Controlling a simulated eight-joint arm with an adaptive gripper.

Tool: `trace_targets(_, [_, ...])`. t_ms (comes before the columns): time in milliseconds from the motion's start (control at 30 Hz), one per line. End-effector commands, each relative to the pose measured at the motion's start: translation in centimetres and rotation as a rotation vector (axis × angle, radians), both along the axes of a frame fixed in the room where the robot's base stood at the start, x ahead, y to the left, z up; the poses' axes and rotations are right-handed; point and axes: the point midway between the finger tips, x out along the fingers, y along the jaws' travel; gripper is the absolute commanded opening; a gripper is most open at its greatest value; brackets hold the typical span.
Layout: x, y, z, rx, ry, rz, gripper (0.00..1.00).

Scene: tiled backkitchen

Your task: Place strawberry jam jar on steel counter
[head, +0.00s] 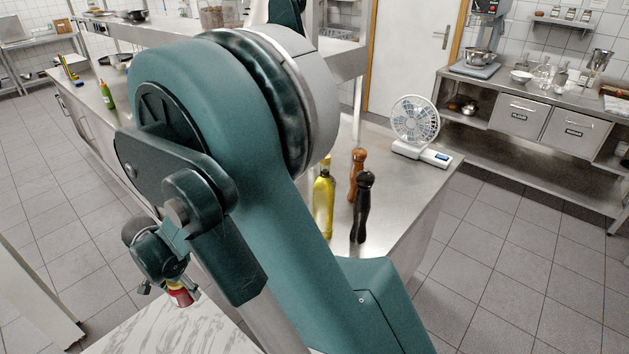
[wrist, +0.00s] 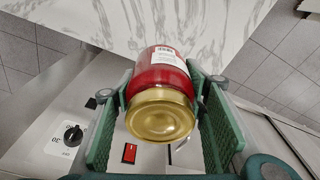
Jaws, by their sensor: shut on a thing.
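The strawberry jam jar (wrist: 158,78) is red with a white label and a gold lid. In the wrist view its lid faces the camera, and green finger pads press on both sides. In the head view the jar (head: 180,297) shows small and red at the lower left, below my gripper (head: 168,284), in front of the white marble top (head: 180,332). My gripper (wrist: 162,92) is shut on the jar. The steel counter (head: 402,212) runs behind my arm, which hides much of it.
A yellow oil bottle (head: 323,207), a brown mill (head: 356,174), a black mill (head: 363,208) and a white fan (head: 414,122) stand on the counter's right part. A green bottle (head: 107,96) stands farther left. The wrist view shows a steel appliance with a black knob (wrist: 73,135) and red switch (wrist: 129,153).

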Motion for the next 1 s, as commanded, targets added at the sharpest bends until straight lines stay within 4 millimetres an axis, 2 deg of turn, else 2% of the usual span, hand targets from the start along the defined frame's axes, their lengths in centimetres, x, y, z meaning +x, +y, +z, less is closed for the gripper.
trace_targets(33, [1.7, -0.3, 1.2, 0.000, 0.000, 0.008, 0.21])
trace_targets(200, [6.9, -1.4, 4.4, 0.001, 0.000, 0.055, 0.21])
trace_targets(500, [15.1, -4.3, 10.1, 0.001, -0.002, 0.132, 0.21])
trace_targets(800, [20.3, -7.0, 14.0, 0.000, -0.006, 0.183, 0.21])
trace_targets(1000, [21.9, -9.2, 15.4, -0.001, -0.007, 0.156, 0.21])
